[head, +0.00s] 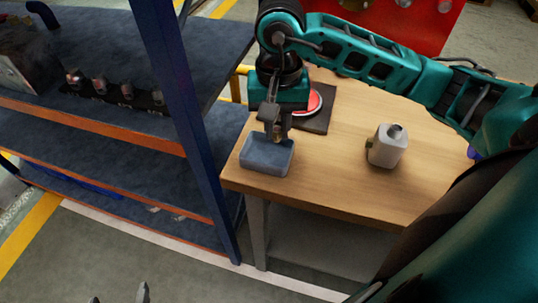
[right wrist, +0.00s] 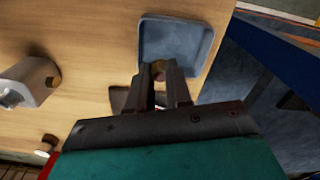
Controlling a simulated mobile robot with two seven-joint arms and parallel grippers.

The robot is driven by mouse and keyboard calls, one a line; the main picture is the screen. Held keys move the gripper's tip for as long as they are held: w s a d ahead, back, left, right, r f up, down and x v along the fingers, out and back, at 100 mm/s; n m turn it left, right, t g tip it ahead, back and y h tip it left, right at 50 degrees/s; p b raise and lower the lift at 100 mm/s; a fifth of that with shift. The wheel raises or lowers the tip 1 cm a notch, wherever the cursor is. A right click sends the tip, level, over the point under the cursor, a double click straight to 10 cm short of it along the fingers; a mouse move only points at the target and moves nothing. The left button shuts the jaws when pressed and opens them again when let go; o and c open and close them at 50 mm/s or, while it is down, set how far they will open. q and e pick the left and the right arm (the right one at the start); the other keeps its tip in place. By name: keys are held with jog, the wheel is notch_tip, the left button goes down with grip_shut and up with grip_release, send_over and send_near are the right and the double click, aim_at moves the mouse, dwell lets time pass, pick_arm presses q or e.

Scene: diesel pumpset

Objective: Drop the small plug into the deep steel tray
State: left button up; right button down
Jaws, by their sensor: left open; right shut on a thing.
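The steel tray (head: 265,158) is a grey-blue, open box near the left front corner of the wooden table; it also shows in the right wrist view (right wrist: 205,50). My right gripper (head: 275,128) points down over the tray. It is shut on the small plug (right wrist: 158,67), a brownish piece between the fingertips, which appears in front of the tray's inside in the right wrist view. The exact height above the tray floor is hard to tell. My left gripper (head: 119,296) shows only its fingertips at the bottom edge of the head view, apart and empty, over the floor.
A pale can-like jug (head: 387,146) stands on the table (head: 340,185) right of the tray. A red round thing lies on a dark plate (head: 318,121) behind the gripper. A blue post (head: 185,110) of the shelf rack stands close left of the table.

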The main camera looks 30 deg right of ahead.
jog(key=shift+f+b, duration=0.55)
jog(key=shift+f, duration=1.05)
jog(key=c, duration=1)
grip_release()
jog(key=shift+o, duration=0.2)
notch_tip(320, 180, up, 13)
jog(key=p, duration=0.1)
jog(key=shift+p, duration=0.35)
